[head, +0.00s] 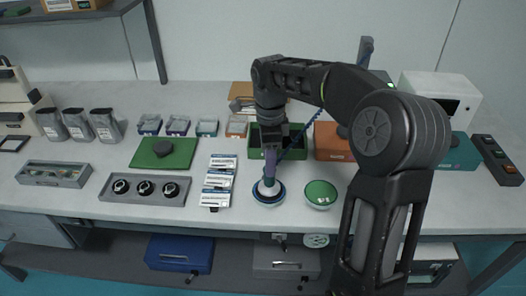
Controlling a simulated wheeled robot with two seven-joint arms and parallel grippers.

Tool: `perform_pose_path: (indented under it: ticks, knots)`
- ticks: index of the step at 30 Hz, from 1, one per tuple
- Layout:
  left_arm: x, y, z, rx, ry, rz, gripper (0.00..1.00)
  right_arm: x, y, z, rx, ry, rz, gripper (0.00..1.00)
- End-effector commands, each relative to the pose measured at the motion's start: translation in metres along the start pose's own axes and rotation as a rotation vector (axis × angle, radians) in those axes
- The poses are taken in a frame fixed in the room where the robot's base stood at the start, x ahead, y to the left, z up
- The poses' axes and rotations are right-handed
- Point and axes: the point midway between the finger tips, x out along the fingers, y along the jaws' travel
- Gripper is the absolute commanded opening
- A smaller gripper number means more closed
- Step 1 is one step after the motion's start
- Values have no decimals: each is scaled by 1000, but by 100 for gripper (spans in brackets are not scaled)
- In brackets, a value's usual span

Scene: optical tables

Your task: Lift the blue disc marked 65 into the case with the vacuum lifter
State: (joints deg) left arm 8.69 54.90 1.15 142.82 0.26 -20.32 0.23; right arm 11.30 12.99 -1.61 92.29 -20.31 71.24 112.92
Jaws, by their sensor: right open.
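The blue disc (258,199) lies at the front of the table, in or on a pale round holder; its marking is not readable. The vacuum lifter (270,171), purple and teal with a white cup, stands upright with its lower end over the disc. I cannot tell if the cup touches it. My right gripper (271,148) is open, pointing down at the top of the lifter, with its fingers partly hidden. A green open box (255,153) and an orange box (330,155) stand behind; I cannot tell which is the case. My left gripper is not in view.
A green disc (320,192) sits right of the blue one. White labelled packets (219,180) lie to the left, beside a grey tray (146,198) with round black parts. A green mat (164,153) lies further left. A blue coiled cord (308,128) hangs behind my gripper.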

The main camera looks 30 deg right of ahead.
Motion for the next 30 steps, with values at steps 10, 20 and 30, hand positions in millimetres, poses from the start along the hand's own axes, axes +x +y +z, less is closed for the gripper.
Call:
perform_pose_path:
  ticks: [10, 20, 30]
  knots:
    - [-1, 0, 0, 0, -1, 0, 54, 3, 0, 0, -1, 0, 1, 54]
    - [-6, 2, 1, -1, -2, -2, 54, 41, 1, 0, 0, 1, 4, 54]
    - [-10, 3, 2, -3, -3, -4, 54, 77, 0, 0, -1, 0, 1, 54]
